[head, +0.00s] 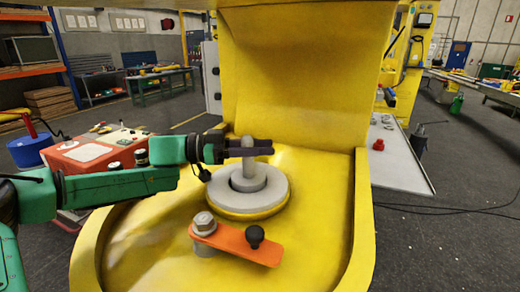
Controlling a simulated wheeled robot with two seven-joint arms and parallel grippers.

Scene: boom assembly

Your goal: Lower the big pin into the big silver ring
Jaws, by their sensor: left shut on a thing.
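The big silver ring (272,199) lies flat on the yellow boom part, with a dark opening in its middle. The big pin (247,168) is grey and upright over the ring's centre, its wide lower part at the opening. I cannot tell how deep it sits. My left gripper (258,147) comes in from the left and is shut on the pin's narrow upper part. Its dark fingers hide some of the pin. My right gripper is not in view.
An orange plate (236,244) with a grey bolt (204,222) and a black knob (256,235) lies in front of the ring. A tall yellow wall (300,75) rises behind. A red-topped table (90,150) stands left and a grey table (396,160) right.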

